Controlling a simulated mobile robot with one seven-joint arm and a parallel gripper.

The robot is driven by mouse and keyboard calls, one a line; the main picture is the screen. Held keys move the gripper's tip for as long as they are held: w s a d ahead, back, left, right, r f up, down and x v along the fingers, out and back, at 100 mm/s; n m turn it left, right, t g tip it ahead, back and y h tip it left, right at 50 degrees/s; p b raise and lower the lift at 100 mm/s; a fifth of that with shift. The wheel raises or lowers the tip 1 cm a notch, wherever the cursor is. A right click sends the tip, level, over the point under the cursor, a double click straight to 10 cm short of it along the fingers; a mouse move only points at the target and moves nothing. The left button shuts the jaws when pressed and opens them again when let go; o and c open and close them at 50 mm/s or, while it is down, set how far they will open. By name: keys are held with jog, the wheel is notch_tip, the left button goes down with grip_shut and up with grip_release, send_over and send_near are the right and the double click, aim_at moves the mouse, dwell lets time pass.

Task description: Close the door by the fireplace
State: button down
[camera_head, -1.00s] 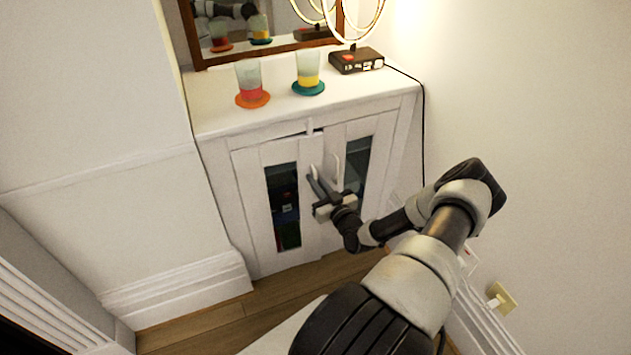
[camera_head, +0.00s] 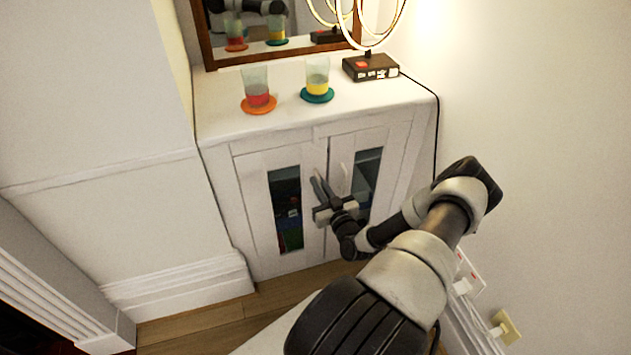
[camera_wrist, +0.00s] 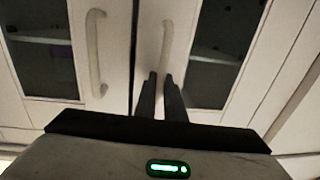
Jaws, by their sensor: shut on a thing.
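A white cabinet has two doors with glass panes. The left door (camera_head: 255,205) looks flush, or nearly so, with the cabinet front. The right door (camera_head: 380,145) also looks flush, and its pale handle (camera_head: 343,178) is free. My gripper (camera_head: 318,186) is at the left door's inner edge, shut on that door's handle, which the fingers mostly hide. In the wrist view my fingers (camera_wrist: 161,92) close at the end of this handle (camera_wrist: 167,45); the free handle (camera_wrist: 96,50) is to its left. No fireplace is clearly identifiable.
On the cabinet top (camera_head: 225,122) stand a red-filled glass (camera_head: 257,92) on an orange coaster, a yellow-filled glass (camera_head: 317,78) on a teal coaster and a looped lamp (camera_head: 370,67). A mirror (camera_head: 205,50) is behind. White walls flank the cabinet; wooden floor (camera_head: 200,322) shows in front.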

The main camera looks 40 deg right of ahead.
jog(key=shift+w+d+r, duration=0.1)
jog(key=shift+w, duration=0.05)
jog(key=c, duration=2.1)
grip_release()
jog(key=p+v, duration=0.3)
jog(key=v, duration=1.4)
